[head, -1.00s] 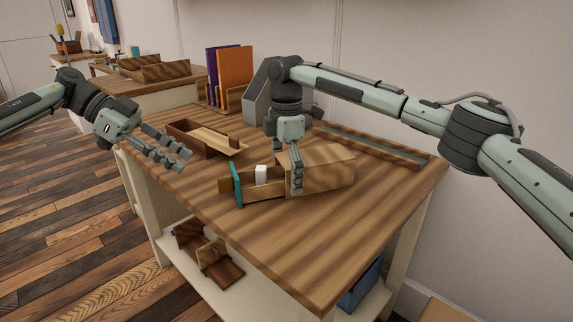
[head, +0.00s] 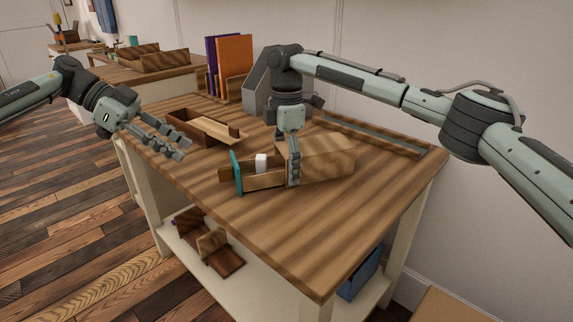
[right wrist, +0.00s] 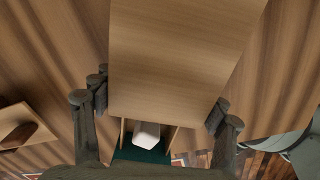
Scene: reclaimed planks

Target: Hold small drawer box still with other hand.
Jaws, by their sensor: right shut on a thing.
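The small drawer box (head: 328,157) lies on the plank-topped table, in light wood. Its drawer is pulled out to the left, with a teal front (head: 236,172) and a brown handle (head: 224,174). A white block (head: 261,163) sits in the drawer. My right gripper (head: 294,168) comes down over the box near its open end. In the right wrist view its fingers (right wrist: 160,112) stand on either side of the box (right wrist: 178,60), shut on it. My left gripper (head: 176,147) is open and empty above the table's left edge, apart from the box.
A wooden tray (head: 183,128) lies behind the drawer. Upright purple and orange books (head: 235,68) and a grey holder stand at the back. A low shelf (head: 270,292) below holds wooden pieces and a blue bin (head: 360,278). The table's front is clear.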

